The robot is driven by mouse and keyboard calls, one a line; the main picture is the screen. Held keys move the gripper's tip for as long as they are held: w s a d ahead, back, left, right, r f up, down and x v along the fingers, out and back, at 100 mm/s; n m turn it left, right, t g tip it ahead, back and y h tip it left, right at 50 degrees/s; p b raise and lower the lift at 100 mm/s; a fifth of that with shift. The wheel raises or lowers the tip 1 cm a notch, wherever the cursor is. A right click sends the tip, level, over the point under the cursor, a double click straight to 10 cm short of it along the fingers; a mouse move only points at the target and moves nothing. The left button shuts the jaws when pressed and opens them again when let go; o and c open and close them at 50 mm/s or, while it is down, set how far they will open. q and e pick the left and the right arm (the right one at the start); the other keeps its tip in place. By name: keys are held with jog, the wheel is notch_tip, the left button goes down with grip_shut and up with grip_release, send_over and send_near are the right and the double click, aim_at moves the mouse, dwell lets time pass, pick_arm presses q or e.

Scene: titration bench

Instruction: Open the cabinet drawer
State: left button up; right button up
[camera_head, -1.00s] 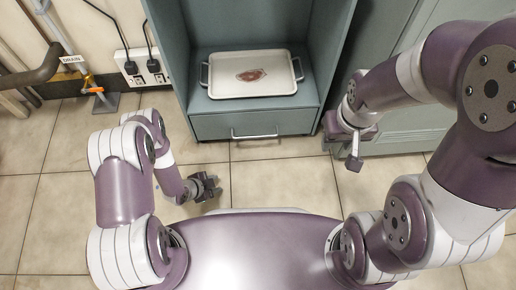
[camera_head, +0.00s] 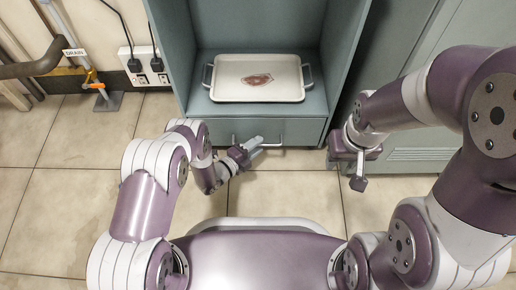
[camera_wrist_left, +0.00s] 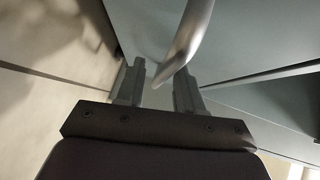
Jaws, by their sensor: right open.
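The grey-blue cabinet's drawer (camera_head: 303,131) is shut, flush under the open shelf. Its metal bar handle (camera_head: 270,145) shows partly in the head view, with its left end hidden by my left gripper (camera_head: 246,151). In the left wrist view, the handle (camera_wrist_left: 190,35) reaches down toward the gap between the fingers of the left gripper (camera_wrist_left: 158,86). These fingers are apart, and I cannot tell whether they touch the handle. My right gripper (camera_head: 357,168) is open, right of the drawer and apart from it.
A white tray (camera_head: 228,93) with a reddish-brown patch stands on the shelf above the drawer. A grey louvred cabinet (camera_head: 418,154) is at the right. A drain pipe (camera_head: 40,66) and a power outlet (camera_head: 138,66) are at the left. The tiled floor before the drawer is clear.

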pick_arm(q)
jog(key=shift+w+d, duration=0.4)
jog(key=shift+d, duration=0.05)
pick_arm(e)
jog(key=shift+f, duration=0.3)
